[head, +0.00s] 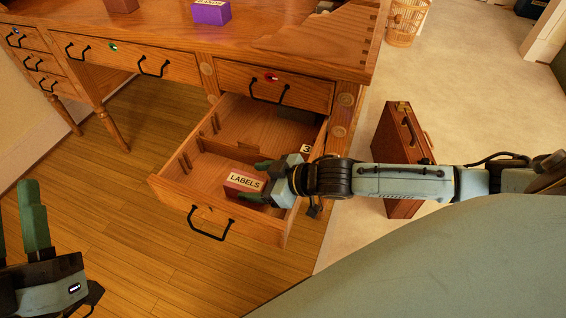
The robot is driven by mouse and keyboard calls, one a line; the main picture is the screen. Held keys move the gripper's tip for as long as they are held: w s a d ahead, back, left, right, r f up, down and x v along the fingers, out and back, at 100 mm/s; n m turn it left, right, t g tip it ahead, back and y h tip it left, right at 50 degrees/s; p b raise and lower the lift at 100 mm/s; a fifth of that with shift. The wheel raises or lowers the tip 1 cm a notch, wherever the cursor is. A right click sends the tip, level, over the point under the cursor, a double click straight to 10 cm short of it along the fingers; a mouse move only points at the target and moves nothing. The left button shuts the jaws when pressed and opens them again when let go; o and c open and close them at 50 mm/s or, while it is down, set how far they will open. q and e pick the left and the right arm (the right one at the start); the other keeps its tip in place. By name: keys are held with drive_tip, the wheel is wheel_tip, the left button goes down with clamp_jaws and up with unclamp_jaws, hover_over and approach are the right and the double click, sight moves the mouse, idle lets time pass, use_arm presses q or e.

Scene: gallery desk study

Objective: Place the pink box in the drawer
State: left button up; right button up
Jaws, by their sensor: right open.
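The pink box (237,191), with a white LABELS tag on top, sits inside the open drawer (172,187), toward its front right. It looks dark pink-red in the shade. My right gripper (257,181) reaches into the drawer from the right. Its green fingers are open and lie close by the box's right end; I cannot tell whether they touch it. They hide part of that end. My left gripper (17,225) is at the lower left, away from the desk, with its fingers apart and empty.
A purple labelled box (211,13) and a brown-red box (121,5) stand on the wooden desk (150,30). A brown case (400,135) stands on the floor beyond my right arm. A wicker basket (405,22) is behind.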

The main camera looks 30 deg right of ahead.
drive_tip(key=p+v, duration=0.2)
drive_tip(key=v, duration=0.3)
drive_tip(key=shift+s+d+r, duration=0.15)
drive_tip(key=shift+s, duration=0.05)
drive_tip(key=p+v, duration=0.2)
drive_tip(key=v, duration=0.2)
drive_tip(key=shift+s+r, duration=0.2)
use_arm(q)
wheel_tip(320, 180, down, 14)
drive_tip(key=a+g+y, duration=0.2)
drive_tip(key=g+y, duration=0.1)
drive_tip(key=g, duration=0.7)
drive_tip(key=shift+w+a+f+g+y, duration=0.2)
drive_tip(key=shift+w+g+y, duration=0.1)
drive_tip(key=shift+y, duration=0.1)
use_arm(e)
drive_tip(key=a+r+m+t+h, duration=0.3)
drive_tip(key=a+r+m+h, duration=0.1)
drive_tip(key=r, duration=0.4)
drive_tip(key=shift+s+a+r+m+h, duration=0.3)
drive_tip(key=shift+s+a+m, duration=0.2)
drive_tip(key=shift+a, duration=0.3)
use_arm(q)
drive_tip(key=shift+r, duration=0.1)
use_arm(e)
drive_tip(key=shift+w, duration=0.1)
